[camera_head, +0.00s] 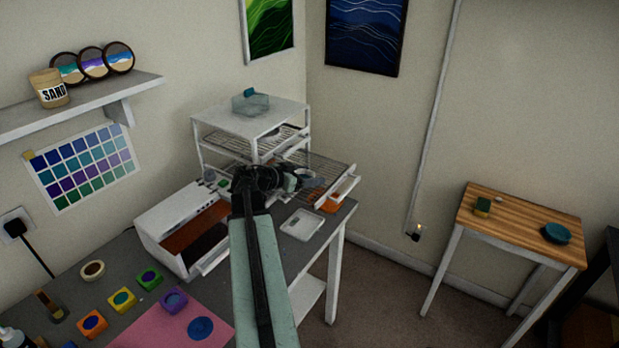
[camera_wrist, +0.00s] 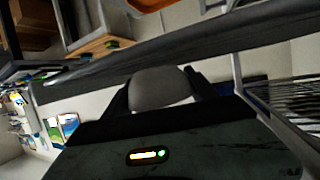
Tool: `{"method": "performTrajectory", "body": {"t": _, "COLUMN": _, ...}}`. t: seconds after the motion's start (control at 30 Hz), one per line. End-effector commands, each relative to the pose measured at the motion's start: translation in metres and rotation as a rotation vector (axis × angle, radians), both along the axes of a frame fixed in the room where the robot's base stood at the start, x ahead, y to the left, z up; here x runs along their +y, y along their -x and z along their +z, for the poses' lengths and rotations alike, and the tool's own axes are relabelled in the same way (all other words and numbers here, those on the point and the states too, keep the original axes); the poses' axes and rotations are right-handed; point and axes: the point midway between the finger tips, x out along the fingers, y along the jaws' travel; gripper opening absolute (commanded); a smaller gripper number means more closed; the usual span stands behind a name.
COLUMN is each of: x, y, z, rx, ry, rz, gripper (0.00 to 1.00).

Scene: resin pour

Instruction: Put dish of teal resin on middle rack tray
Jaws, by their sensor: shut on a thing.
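My gripper (camera_head: 306,182) is at the pulled-out wire tray (camera_head: 328,168) of the white rack, over or beside its near edge. It is shut on a grey rounded thing, which also shows between the dark fingers in the wrist view (camera_wrist: 158,88). I cannot tell whether this is a dish, and no teal resin shows in it. The white rack (camera_head: 262,126) stands at the back of the bench. The tray's white front with its handle (camera_head: 345,188) sticks out to the right. A yellow dish (camera_head: 122,300) with a dark blue-green filling sits on the bench.
Orange, green and purple dishes stand near the pink mat (camera_head: 150,331). A white box with an open front (camera_head: 187,226) is left of my arm. An orange thing (camera_head: 331,203) lies below the tray. A wooden table (camera_head: 510,222) at right holds a teal bowl (camera_head: 556,234).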

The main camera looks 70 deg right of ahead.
Motion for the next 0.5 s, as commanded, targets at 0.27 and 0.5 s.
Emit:
{"method": "performTrajectory", "body": {"t": 0.27, "x": 0.0000, "y": 0.0005, "z": -0.0023, "rx": 0.000, "ry": 0.000, "rz": -0.001, "gripper": 0.89}}
{"method": "performTrajectory", "body": {"t": 0.5, "x": -0.0001, "y": 0.0008, "z": -0.0022, "rx": 0.001, "ry": 0.000, "rz": -0.002, "gripper": 0.89}}
